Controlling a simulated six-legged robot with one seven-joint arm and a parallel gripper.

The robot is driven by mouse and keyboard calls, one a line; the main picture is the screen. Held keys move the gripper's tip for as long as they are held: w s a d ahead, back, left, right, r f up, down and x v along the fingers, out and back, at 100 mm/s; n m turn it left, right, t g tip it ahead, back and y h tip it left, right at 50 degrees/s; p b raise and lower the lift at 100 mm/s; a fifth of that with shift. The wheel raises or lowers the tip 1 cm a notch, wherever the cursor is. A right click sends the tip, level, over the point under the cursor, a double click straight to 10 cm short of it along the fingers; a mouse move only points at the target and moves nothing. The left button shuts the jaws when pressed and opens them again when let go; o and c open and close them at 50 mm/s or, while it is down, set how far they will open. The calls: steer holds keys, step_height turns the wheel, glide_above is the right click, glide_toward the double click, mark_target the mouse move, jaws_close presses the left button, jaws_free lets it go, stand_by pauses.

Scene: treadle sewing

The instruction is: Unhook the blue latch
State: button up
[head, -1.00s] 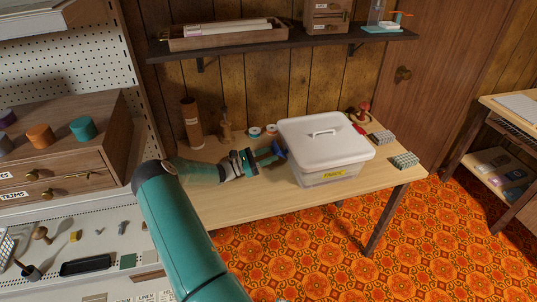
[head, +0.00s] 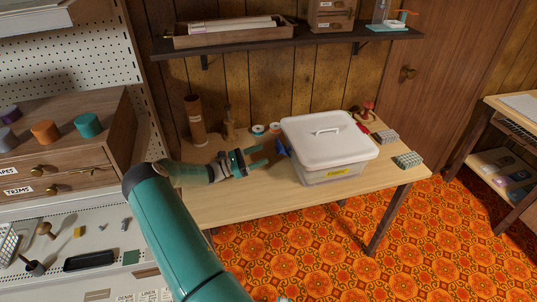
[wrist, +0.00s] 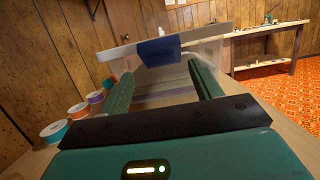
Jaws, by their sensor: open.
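The blue latch (head: 282,148) is on the left side of a clear box (head: 325,175) with a white lid (head: 328,137) on the table. In the wrist view the latch (wrist: 159,51) hangs at the lid's edge, centred between and beyond my fingers. Whether its lower end is hooked is hard to tell. My gripper (head: 259,158) is open and empty, just left of the latch and apart from it. In the wrist view its two green fingers (wrist: 160,85) point at the box.
Several ribbon spools (wrist: 53,131) lie left of the gripper along the wall. A brown cylinder (head: 194,120) and a wooden figure (head: 229,125) stand behind the arm. A shelf (head: 285,42) hangs above. The table (head: 240,200) is bare in front.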

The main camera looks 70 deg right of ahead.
steer(key=w+a, duration=0.4)
steer(key=w, duration=0.3)
stand_by(0.6)
